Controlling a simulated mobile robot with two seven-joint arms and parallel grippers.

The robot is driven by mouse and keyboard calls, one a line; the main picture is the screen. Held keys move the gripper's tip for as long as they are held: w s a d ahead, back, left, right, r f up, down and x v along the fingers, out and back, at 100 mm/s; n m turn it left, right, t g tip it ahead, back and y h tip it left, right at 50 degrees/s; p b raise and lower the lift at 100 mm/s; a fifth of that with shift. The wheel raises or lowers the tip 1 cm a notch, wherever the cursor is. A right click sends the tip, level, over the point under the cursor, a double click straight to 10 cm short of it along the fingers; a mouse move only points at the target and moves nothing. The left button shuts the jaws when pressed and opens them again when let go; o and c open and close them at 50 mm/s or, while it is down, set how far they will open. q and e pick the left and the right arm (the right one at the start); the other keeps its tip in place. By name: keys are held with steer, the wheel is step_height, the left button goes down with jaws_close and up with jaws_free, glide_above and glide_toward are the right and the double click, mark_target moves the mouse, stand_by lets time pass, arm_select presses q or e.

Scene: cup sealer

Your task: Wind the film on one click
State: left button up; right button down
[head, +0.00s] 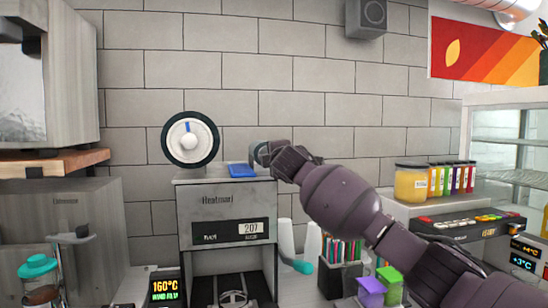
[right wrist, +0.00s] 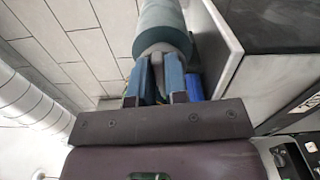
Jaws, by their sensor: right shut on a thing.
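The grey sealer (head: 227,215) stands at the centre of the head view with its display reading 207. A dark-rimmed white disc (head: 178,145) with a blue mark at its top sits above its left side. My right gripper (head: 268,153) is at the top right of the sealer. In the right wrist view its fingers (right wrist: 166,92) are shut on a light grey knob (right wrist: 163,49) at the end of a dark green-grey roll (right wrist: 161,22). The fingers partly hide the knob. My left gripper is not in view.
A blue block (head: 240,170) lies on the sealer top, close to my right gripper. A black holder (head: 340,277) and purple and green boxes (head: 372,286) stand below my right arm. A 160°C display (head: 165,287) stands left of the sealer.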

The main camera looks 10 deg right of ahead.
arm_select(q)
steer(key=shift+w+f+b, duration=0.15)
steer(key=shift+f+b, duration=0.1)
steer(key=shift+b, duration=0.1)
arm_select(e)
steer(key=shift+a+f+m, duration=0.1)
steer(key=shift+f+m, duration=0.05)
steer(key=shift+m, duration=1)
steer(key=shift+d+f+m, duration=0.1)
steer(key=shift+f+m, duration=0.1)
steer(key=shift+m, duration=1)
steer(key=shift+a+f+m, duration=0.1)
steer(key=shift+f+m, duration=0.05)
steer(key=shift+m, duration=1)
steer(key=c, duration=1.1)
jaws_free()
steer(key=shift+c, duration=0.2)
steer(key=shift+r, duration=0.1)
arm_select(q)
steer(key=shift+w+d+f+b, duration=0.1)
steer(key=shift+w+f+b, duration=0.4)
steer(key=shift+b, duration=0.65)
arm_select(e)
steer(key=s, duration=1.1)
